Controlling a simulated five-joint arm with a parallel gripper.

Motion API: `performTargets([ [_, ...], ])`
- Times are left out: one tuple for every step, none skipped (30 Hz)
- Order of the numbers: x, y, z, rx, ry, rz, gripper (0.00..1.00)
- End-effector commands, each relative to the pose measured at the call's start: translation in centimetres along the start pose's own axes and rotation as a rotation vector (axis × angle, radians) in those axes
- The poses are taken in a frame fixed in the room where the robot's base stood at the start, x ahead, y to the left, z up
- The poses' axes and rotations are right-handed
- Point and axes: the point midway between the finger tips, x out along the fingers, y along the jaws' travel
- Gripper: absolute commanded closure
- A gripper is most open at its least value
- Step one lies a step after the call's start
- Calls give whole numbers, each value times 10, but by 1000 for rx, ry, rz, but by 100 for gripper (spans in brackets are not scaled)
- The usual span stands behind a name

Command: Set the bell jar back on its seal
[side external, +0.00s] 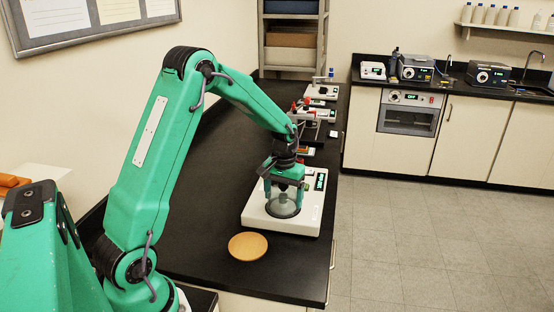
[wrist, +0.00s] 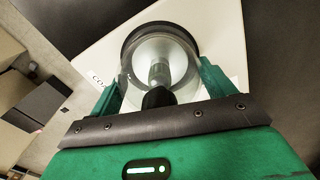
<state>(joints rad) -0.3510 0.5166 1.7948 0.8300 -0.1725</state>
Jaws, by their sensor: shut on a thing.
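The clear bell jar (side external: 285,200) is between the fingers of my gripper (side external: 284,187), which is shut on it from above. The jar looks upright over the dark round seal (side external: 283,213) on the white profiler (side external: 258,213). In the wrist view the glass of the jar (wrist: 185,62) shows between the green fingers of my gripper (wrist: 160,88), with its dark knob towards me. The dark seal ring (wrist: 135,38) shows around the jar's far rim. I cannot tell whether the rim touches the seal. Through the glass, a pale disc and a grey post show.
A round wooden dish (side external: 248,246) lies on the black bench (side external: 190,235) in front of the profiler. Other white instruments (side external: 322,91) stand farther back. The profiler has a green-lit display (side external: 320,181) at its right. Bare bench lies left of the profiler.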

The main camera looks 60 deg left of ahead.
Motion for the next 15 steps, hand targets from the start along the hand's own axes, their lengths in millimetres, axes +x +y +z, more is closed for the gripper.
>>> performTargets([
  [0,0,0,0,1,0,59],
  [0,0,0,0,1,0,16],
  [0,0,0,0,1,0,8],
  [0,0,0,0,1,0,2],
  [0,0,0,0,1,0,0],
  [0,0,0,0,1,0,0],
  [0,0,0,0,1,0,0],
  [0,0,0,0,1,0,0],
  [0,0,0,0,0,0,0],
  [0,0,0,0,-1,0,0],
  [0,0,0,0,-1,0,0],
  [0,0,0,0,-1,0,0],
  [0,0,0,0,-1,0,0],
  [0,0,0,0,-1,0,0],
  [0,0,0,0,-1,0,0],
])
